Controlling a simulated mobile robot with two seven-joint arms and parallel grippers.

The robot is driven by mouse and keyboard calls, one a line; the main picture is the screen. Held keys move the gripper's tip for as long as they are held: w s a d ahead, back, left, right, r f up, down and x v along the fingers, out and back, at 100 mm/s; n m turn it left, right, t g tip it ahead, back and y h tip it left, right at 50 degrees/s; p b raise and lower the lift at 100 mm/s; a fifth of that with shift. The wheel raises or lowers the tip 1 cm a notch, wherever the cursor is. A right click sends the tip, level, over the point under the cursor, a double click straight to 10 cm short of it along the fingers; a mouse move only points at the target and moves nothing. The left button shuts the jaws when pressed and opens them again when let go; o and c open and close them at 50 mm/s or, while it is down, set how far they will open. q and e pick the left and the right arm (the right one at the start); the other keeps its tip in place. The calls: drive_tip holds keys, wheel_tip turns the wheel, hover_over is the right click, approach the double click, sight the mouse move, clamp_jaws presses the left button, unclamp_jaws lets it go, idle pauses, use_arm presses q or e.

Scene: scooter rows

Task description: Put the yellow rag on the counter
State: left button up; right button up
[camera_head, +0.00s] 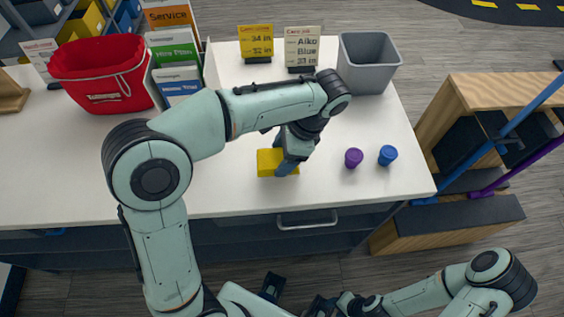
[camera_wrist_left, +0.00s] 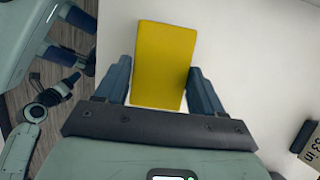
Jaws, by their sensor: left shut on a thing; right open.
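The yellow rag (camera_head: 268,162) is a folded block shape at the white counter (camera_head: 225,192), near its front edge. My left gripper (camera_head: 287,166) is over the counter and shut on the rag. In the left wrist view the rag (camera_wrist_left: 164,62) sits between the two fingers (camera_wrist_left: 160,88), with the white counter top behind it. I cannot tell whether the rag's underside touches the counter. My right gripper (camera_head: 296,294) is open, low in front of the counter; no object shows in it.
A purple cup (camera_head: 353,158) and a blue cup (camera_head: 387,155) stand right of the rag. A grey bin (camera_head: 368,64), sign cards (camera_head: 257,42), brochures (camera_head: 176,70) and a red basket (camera_head: 103,75) line the back. The counter's left front is clear.

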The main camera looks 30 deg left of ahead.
use_arm(q)
wheel_tip(320, 180, down, 4)
drive_tip(key=shift+r+b, duration=0.1)
drive_tip(key=shift+b, duration=0.2)
use_arm(e)
drive_tip(key=shift+s+f, duration=0.15)
drive_tip(key=shift+f, duration=0.2)
use_arm(q)
drive_tip(key=o, duration=0.9)
drive_tip(key=shift+o, duration=0.2)
drive_tip(key=p+v, duration=0.3)
drive_tip(key=v, duration=0.9)
use_arm(e)
drive_tip(key=r, duration=0.1)
drive_tip(key=w+r, duration=0.1)
drive_tip(key=r, duration=0.1)
drive_tip(key=shift+w+r, duration=0.1)
drive_tip(key=shift+w, duration=0.2)
drive_tip(key=shift+s, duration=0.1)
